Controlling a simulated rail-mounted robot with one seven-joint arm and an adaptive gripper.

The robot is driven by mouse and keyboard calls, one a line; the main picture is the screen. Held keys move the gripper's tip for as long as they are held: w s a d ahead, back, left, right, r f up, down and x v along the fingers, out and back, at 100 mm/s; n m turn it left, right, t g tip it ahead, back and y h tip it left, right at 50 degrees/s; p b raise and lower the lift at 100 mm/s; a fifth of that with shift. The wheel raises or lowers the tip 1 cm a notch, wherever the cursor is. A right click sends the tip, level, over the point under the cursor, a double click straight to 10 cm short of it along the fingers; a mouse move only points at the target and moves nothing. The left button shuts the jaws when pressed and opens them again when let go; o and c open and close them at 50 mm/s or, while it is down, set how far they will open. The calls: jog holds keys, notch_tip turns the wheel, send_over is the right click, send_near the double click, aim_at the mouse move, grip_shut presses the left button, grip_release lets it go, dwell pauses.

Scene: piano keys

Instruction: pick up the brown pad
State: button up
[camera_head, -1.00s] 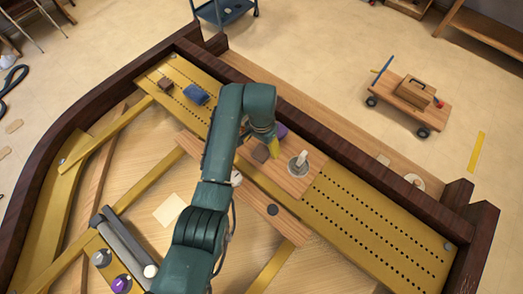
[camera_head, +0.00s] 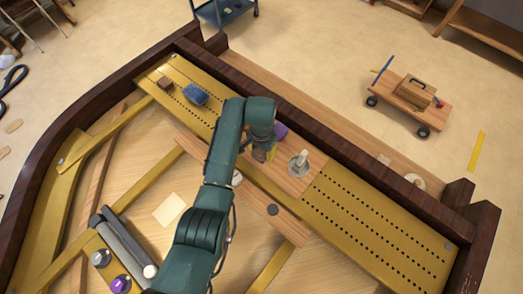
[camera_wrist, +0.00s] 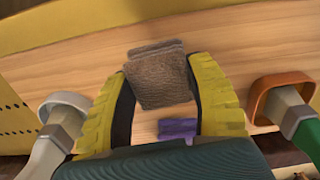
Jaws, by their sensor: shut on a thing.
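The brown pad (camera_wrist: 160,78) shows in the wrist view between the two yellow fingers of my gripper (camera_wrist: 163,95), which are shut on its sides. In the head view the pad (camera_head: 259,155) is partly covered by my gripper (camera_head: 266,153), over the wooden board (camera_head: 288,180). I cannot tell whether the pad touches the board or is just above it.
A purple piece (camera_head: 280,131) lies just behind my gripper. A metal tool with a pale handle (camera_head: 298,163) stands to its right. A blue pad (camera_head: 196,95) and a small brown block (camera_head: 165,83) lie on the perforated yellow plate (camera_head: 385,225).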

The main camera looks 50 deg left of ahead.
aim_at(261, 151)
notch_tip(261, 151, up, 10)
jog(key=shift+r+p, duration=0.1)
jog(key=shift+p, duration=0.3)
